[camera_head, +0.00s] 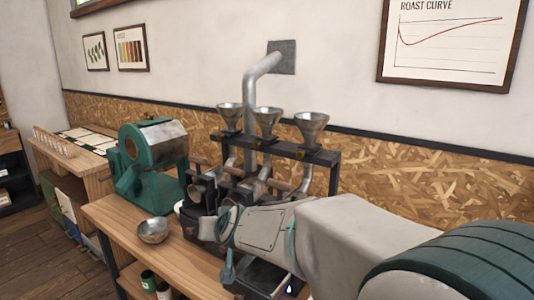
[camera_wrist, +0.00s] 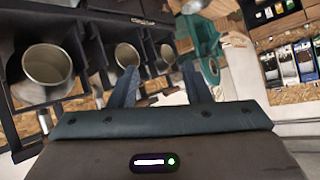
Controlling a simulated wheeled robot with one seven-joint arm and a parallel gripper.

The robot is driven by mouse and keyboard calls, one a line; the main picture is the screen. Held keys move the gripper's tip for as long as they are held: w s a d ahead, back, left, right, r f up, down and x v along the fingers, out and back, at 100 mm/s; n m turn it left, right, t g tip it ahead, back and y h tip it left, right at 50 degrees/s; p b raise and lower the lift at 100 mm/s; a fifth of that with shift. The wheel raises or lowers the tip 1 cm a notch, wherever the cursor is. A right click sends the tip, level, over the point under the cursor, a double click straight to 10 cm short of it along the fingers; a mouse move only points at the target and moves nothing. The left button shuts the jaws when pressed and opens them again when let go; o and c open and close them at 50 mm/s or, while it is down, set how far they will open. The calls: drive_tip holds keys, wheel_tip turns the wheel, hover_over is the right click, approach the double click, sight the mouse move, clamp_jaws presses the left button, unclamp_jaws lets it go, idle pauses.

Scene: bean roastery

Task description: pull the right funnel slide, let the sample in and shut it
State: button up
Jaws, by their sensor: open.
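The right funnel (camera_head: 312,128) is a metal cone on the black frame of a three-funnel sample roaster (camera_head: 333,165). A short brown handle (camera_head: 278,185) shows below the frame on its right side; I cannot tell for certain that it is the right slide, or how far it is pulled. My gripper (camera_head: 222,222) is low in front of the roaster. Its two teal fingers (camera_wrist: 158,85) are apart and empty in the wrist view, with round metal drum openings (camera_wrist: 47,66) in black housings beyond and to the left. My arm hides the roaster's lower right. The sample is not discernible.
A metal bowl (camera_head: 153,230) sits on the wooden bench (camera_head: 120,222), left of my gripper. A green machine (camera_head: 150,165) stands left of the roaster. A metal duct (camera_head: 252,90) rises behind the funnels. Dark containers (camera_head: 148,281) are under the bench.

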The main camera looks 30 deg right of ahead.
drive_tip(key=w+d+r+m+t+h+p, duration=0.1)
drive_tip(key=w+d+r+m+t+h, duration=0.1)
drive_tip(key=w+d+r+m+h, duration=0.45)
drive_tip(key=m+g+h+p, duration=0.1)
drive_tip(key=m+g+h, duration=0.25)
drive_tip(key=h, duration=0.55)
approach(299, 155)
drive_tip(key=shift+n+g, duration=0.4)
drive_tip(key=shift+g, duration=0.15)
drive_tip(key=p+x, duration=0.2)
drive_tip(key=x, duration=0.6)
drive_tip(key=shift+w+r, duration=0.2)
drive_tip(key=shift+w, duration=0.1)
clamp_jaws()
